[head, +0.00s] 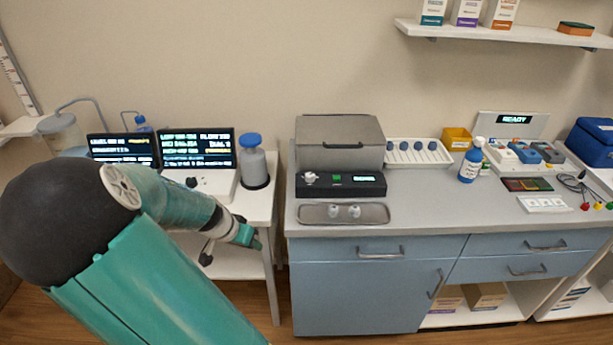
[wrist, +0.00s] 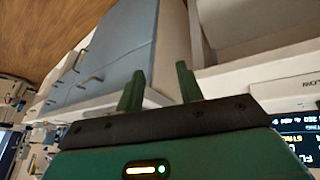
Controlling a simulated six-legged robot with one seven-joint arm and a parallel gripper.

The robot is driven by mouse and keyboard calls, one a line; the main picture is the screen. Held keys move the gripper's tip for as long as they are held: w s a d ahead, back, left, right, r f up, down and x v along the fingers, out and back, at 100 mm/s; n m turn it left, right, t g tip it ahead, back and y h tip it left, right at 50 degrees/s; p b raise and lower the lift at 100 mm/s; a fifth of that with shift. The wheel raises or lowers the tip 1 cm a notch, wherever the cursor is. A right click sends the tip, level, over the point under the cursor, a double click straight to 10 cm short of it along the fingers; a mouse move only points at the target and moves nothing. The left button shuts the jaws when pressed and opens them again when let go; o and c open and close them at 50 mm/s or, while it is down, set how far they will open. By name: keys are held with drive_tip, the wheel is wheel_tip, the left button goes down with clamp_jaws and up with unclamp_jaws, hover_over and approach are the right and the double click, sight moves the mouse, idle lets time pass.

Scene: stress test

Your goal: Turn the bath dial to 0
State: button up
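The bath looks to be the grey lidded box (head: 341,145) on the counter, with a black front panel (head: 345,188). A silver dial (head: 310,178) sits at the left of that panel, beside a small green light and a green display. The dial's setting is too small to read. My gripper (head: 256,240) is left of and below the dial, near the right edge of the white side table, and touches nothing that I can see. In the wrist view my gripper (wrist: 158,82) has its two green fingers apart with nothing between them. The dial is not visible there.
A metal tray (head: 374,213) with two small white items lies in front of the bath. A white instrument (head: 220,187) with screens and a blue-capped bottle (head: 253,163) stand on the side table (head: 258,215). A narrow gap separates it from the blue cabinet (head: 350,285).

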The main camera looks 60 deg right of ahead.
drive_tip(key=s+d+r+m+g+h, duration=0.2)
drive_tip(key=d+r+m+h, duration=0.15)
drive_tip(key=d, duration=0.55)
drive_tip(key=h, duration=0.5)
approach(309, 175)
drive_tip(key=shift+m+y, duration=0.35)
drive_tip(key=x, duration=0.9)
drive_tip(key=shift+d+r, duration=0.2)
drive_tip(key=shift+d, duration=0.1)
drive_tip(key=c, duration=0.7)
